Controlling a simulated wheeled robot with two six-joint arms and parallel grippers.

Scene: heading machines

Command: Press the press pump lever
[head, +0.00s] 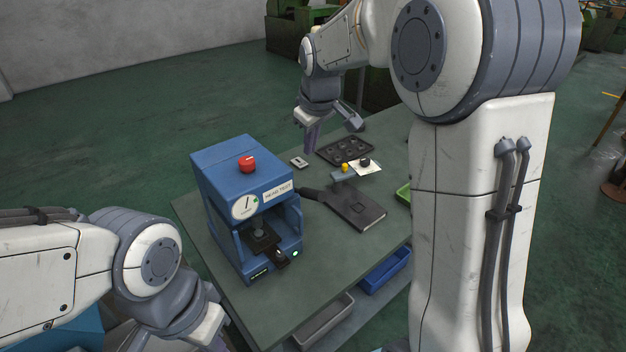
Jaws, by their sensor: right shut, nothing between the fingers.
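The blue bench press (243,205) stands upright on the workbench, with a red knob on top, a round gauge and a "HEAD TEST" label. My left gripper (208,338) is low at the bottom left, partly cut off by the frame edge.
A dark tray with round pockets (345,149) lies behind the pump, beside a small pale block (299,162). A yellow knob (345,167) and a dark knob on white paper (365,167) sit near the lever. Blue (385,271) and grey (325,322) bins are under the front edge.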

